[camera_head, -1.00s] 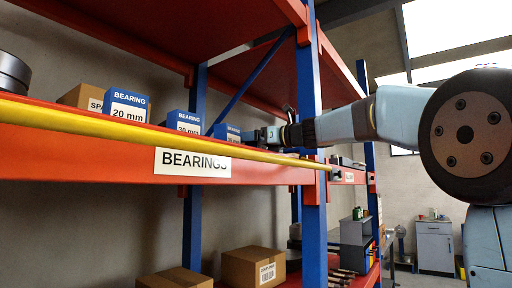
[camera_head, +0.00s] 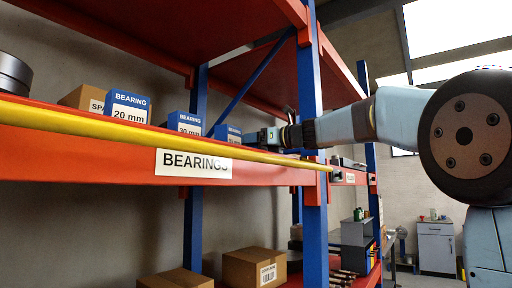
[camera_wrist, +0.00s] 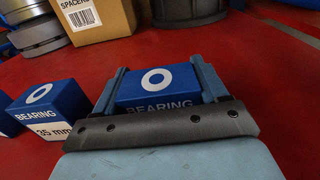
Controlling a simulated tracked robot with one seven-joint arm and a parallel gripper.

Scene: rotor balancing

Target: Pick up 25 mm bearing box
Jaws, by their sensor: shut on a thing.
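My gripper (camera_wrist: 159,68) is shut on a blue bearing box (camera_wrist: 158,88) in the wrist view, with one finger on each side. The box has a white ring on top and "BEARING" on its front; its size label is hidden behind my gripper's body. It appears upright at the shelf; I cannot tell whether it is lifted. A blue 35 mm bearing box (camera_wrist: 43,112) stands left of it, apart from my gripper. In the head view my gripper (camera_head: 256,137) reaches in from the right at the shelf, beside a partly hidden blue box (camera_head: 226,132).
A 20 mm box (camera_head: 127,107) and a 30 mm box (camera_head: 186,123) stand farther left. A cardboard spacers box (camera_wrist: 95,16) and dark round parts (camera_wrist: 188,10) lie behind. A yellow rail (camera_head: 130,128) runs along the shelf front. A blue upright (camera_head: 314,110) stands close to my arm.

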